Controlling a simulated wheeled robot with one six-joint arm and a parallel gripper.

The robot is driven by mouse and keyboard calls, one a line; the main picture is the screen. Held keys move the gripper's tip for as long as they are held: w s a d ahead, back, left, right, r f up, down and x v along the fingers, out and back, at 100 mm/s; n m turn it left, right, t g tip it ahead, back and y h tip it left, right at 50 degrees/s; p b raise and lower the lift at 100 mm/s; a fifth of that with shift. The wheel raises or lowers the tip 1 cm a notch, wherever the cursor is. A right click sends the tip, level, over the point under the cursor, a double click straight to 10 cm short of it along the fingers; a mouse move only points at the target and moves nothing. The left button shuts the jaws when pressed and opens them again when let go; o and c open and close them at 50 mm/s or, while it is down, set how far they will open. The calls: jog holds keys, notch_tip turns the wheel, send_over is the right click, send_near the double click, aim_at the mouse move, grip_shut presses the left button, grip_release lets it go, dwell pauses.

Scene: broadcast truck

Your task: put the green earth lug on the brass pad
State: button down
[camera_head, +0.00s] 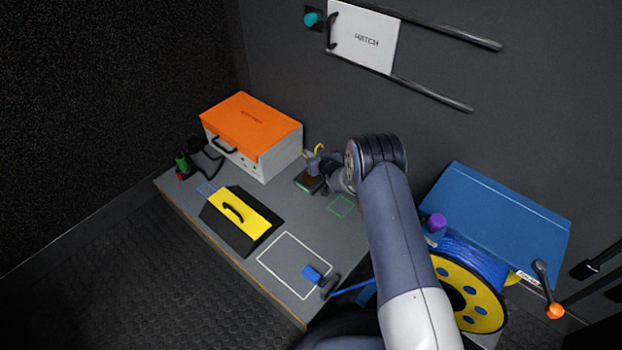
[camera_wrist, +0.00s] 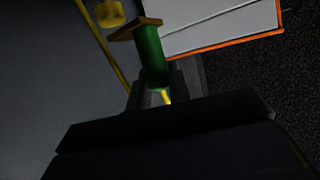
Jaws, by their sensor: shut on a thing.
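In the wrist view the green earth lug (camera_wrist: 151,53) has a green barrel with a flat brass-coloured plate at its far end. My gripper (camera_wrist: 157,86) is shut on the barrel's near end. In the head view my gripper (camera_head: 333,172) is low over the bench, right of the orange-lidded box, and the lug is hard to make out there. A small dark block with tan edges (camera_head: 309,183) is beside the gripper. I cannot tell whether this is the brass pad, or whether the lug touches it. A yellow, knob-like piece (camera_wrist: 109,13) is near the lug's plate in the wrist view.
The orange-lidded box (camera_head: 252,125) stands close left of my gripper. A yellow-and-black handled case (camera_head: 241,218), a blue-handled item (camera_head: 316,275) and a green-and-red item (camera_head: 183,166) are on the bench. A blue case (camera_head: 500,215) and yellow cable reel (camera_head: 465,290) stand right.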

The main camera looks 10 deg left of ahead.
jog(key=a+f+b, duration=0.1)
jog(key=f, duration=0.2)
jog(key=w+a+f+b, duration=0.1)
jog(key=f+b, duration=0.1)
jog(key=f, duration=0.1)
jog(key=a+f+b, duration=0.1)
jog(key=f, duration=0.1)
jog(key=shift+w+f, duration=0.2)
jog(key=shift+f, duration=0.2)
jog(key=shift+d+f, duration=0.1)
jog(key=shift+f, duration=0.05)
jog(key=c, duration=1.3)
grip_release()
jog(key=shift+s+d+r, duration=0.2)
jog(key=shift+s+r, duration=0.2)
jog(key=p+v, duration=0.5)
jog(key=v, duration=0.6)
jog(key=shift+f, duration=0.15)
